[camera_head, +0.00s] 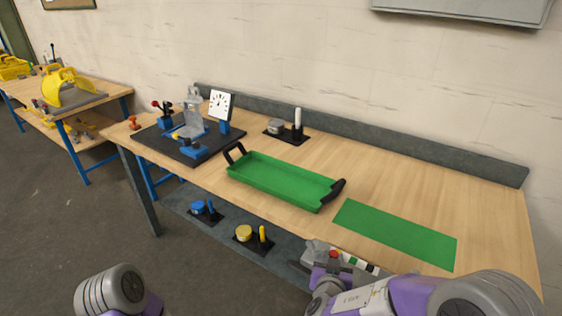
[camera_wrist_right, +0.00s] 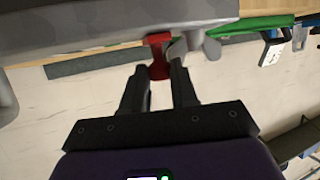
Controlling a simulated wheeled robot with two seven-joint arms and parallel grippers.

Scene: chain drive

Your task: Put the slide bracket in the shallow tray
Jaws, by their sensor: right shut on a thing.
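The shallow tray (camera_head: 285,181) is green with black end handles and lies empty on the workbench. My right gripper (camera_head: 331,262) is at the front edge of the bench, to the right of and nearer than the tray. In the right wrist view my right gripper (camera_wrist_right: 159,66) is shut on a red part (camera_wrist_right: 158,50) that adjoins a large grey piece (camera_wrist_right: 90,28). This grey and red piece seems to be the slide bracket; it also shows at the gripper in the head view (camera_head: 316,248). My left gripper is out of view.
A flat green mat (camera_head: 395,233) lies right of the tray. A black board (camera_head: 174,150) with a fixture, blue parts and a dial stands left. A black holder (camera_head: 278,136) with a white post is behind the tray. Bench space (camera_head: 400,190) behind the mat is clear.

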